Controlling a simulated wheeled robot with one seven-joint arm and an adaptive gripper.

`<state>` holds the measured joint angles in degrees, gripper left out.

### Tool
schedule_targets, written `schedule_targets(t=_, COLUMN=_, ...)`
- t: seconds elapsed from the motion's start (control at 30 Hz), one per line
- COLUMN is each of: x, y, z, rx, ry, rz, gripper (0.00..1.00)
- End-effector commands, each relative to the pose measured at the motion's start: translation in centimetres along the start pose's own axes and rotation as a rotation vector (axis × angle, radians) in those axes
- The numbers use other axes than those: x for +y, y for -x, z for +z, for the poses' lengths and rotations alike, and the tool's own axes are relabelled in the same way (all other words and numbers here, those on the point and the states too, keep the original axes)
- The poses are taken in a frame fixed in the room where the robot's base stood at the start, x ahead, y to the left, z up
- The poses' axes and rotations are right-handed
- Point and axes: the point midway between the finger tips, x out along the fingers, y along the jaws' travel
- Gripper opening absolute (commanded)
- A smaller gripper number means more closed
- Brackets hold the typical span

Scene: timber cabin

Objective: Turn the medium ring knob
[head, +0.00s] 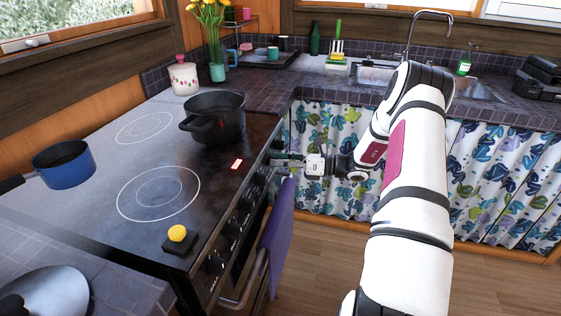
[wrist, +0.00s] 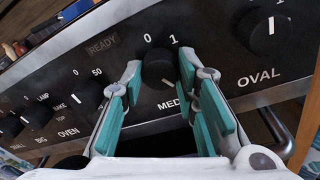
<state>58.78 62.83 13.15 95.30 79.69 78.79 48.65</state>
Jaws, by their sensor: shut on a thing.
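The medium ring knob (wrist: 159,68) is a round black knob on the dark stove front, with "MED" partly visible below it and 0 and 1 above. Its white mark points down and to the right in the wrist view. My gripper (wrist: 160,75) has its teal-padded fingers on either side of this knob and is shut on it. In the head view my gripper (head: 291,161) reaches the far right end of the stove's front panel. The knob is hidden there.
The OVAL knob (wrist: 270,34) is close on the right, the oven knob (wrist: 88,95) on the left. A black pot (head: 214,122) and a blue saucepan (head: 64,172) stand on the hob. A purple towel (head: 277,238) hangs on the oven front below my gripper.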

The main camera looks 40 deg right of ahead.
Motion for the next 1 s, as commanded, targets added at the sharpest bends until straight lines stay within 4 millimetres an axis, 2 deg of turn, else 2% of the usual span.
schedule_targets(t=0.6, x=-0.09, y=0.07, z=-0.15, rx=0.0, ry=-0.045, rz=0.0, gripper=0.0)
schedule_targets(t=0.63, x=-0.09, y=0.07, z=-0.15, rx=0.0, ry=-0.045, rz=0.0, gripper=0.33)
schedule_targets(t=0.7, x=-0.08, y=0.07, z=-0.14, rx=-0.001, ry=-0.044, rz=0.0, gripper=0.49)
schedule_targets(t=1.0, x=-0.04, y=0.08, z=-0.05, rx=-0.002, ry=-0.042, rz=0.002, gripper=0.49)
